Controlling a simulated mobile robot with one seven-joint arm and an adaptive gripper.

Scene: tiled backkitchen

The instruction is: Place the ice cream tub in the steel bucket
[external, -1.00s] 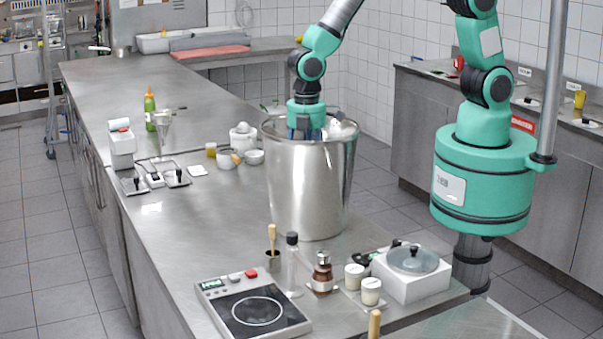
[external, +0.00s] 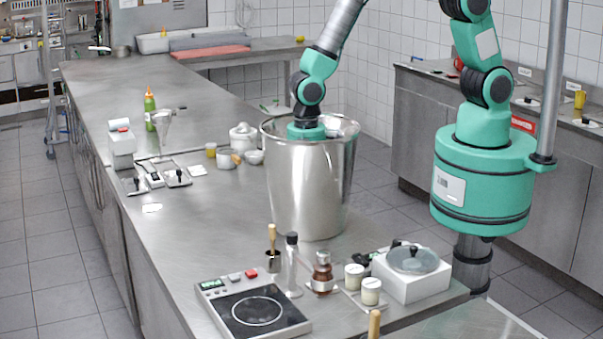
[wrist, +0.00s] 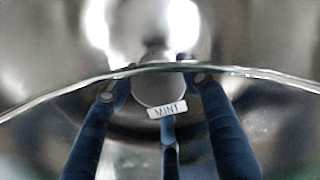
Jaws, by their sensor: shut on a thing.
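The steel bucket (external: 308,190) is tall, wide-mouthed and upright on the steel counter. My arm reaches down through its mouth in the external view, and the bucket wall hides my fingers and the tub there. In the wrist view my gripper (wrist: 156,78) is shut on a small pale grey tub (wrist: 158,93) with a white label reading "MINT" (wrist: 167,110). The tub sits between the fingertips, with blurred shiny metal around it. I cannot tell whether the tub touches the bucket floor.
A thin curved edge crosses the wrist view; what it belongs to is unclear. Left of the bucket stand a small white lidded pot (external: 243,136) and small cups. In front are an induction hob (external: 256,311), bottles and a white box with a lid (external: 411,275).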

